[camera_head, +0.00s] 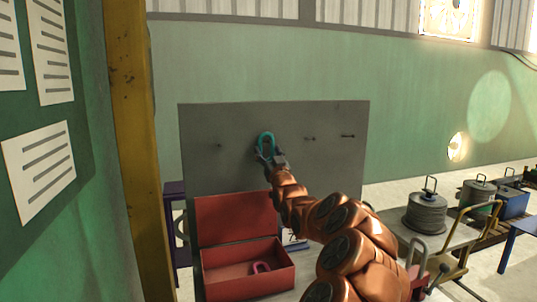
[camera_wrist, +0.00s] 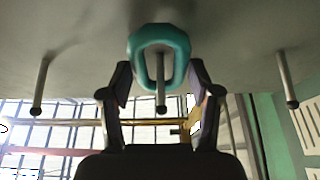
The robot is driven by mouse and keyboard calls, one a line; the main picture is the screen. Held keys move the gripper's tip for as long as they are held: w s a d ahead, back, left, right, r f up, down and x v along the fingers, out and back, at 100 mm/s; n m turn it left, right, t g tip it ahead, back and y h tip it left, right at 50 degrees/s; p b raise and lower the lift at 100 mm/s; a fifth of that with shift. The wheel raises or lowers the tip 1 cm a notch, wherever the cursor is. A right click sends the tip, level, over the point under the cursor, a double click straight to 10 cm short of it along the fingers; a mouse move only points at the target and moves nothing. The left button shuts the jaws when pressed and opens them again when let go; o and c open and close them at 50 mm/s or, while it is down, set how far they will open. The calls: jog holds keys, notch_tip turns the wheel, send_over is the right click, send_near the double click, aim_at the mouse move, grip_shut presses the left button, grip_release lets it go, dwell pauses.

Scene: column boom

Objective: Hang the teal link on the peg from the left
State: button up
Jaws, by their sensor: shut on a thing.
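The teal link (camera_head: 265,144) is a rounded closed loop held up against the grey board in the head view. In the wrist view the teal link (camera_wrist: 181,62) sits between the fingers of my gripper (camera_wrist: 160,88), which is shut on it. A grey peg (camera_wrist: 160,98) shows in the link's opening and appears to pass through it, its end pointing toward the camera. Other pegs stand out on either side, left (camera_wrist: 41,85) and right (camera_wrist: 287,82). In the head view my gripper (camera_head: 268,158) partly covers the link's lower end, and the peg there is hidden.
The grey board (camera_head: 225,120) carries further pegs, one left of the link and two right (camera_head: 309,138). An open red box (camera_head: 235,275) below holds a pink link (camera_head: 261,267). A yellow post (camera_head: 130,130) stands left. A trolley and cable reels are at right.

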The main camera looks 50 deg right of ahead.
dwell(0.4)
jog(key=o, duration=1.4)
jog(key=shift+s, duration=0.15)
jog(key=shift+v, duration=5.85)
